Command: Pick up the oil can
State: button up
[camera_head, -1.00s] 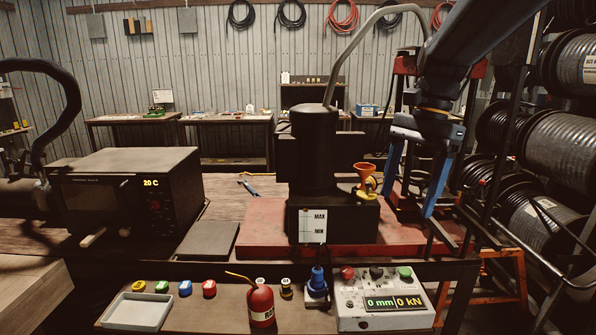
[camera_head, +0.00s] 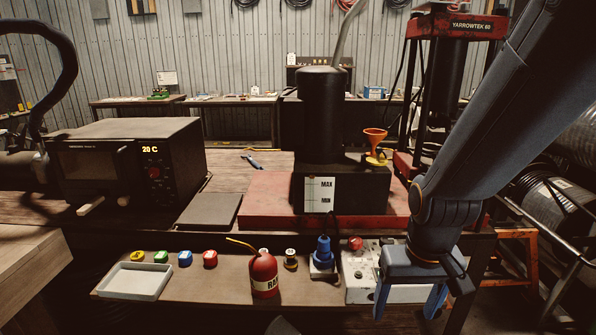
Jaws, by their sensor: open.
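My arm hides much of the control box's right side.
A white tray (camera_head: 134,281) and several coloured caps lie left of the can. A blue plug (camera_head: 323,253) and the control box (camera_head: 361,275) stand to its right. Behind are the black pump unit (camera_head: 322,120), an orange funnel (camera_head: 375,144) and an oven (camera_head: 125,172).

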aim_at(263, 278)
jog(key=z, duration=0.45)
jog(key=k, duration=1)
jog(key=u, duration=0.55)
jog(key=i, duration=0.45)
jog(key=z, duration=0.05)
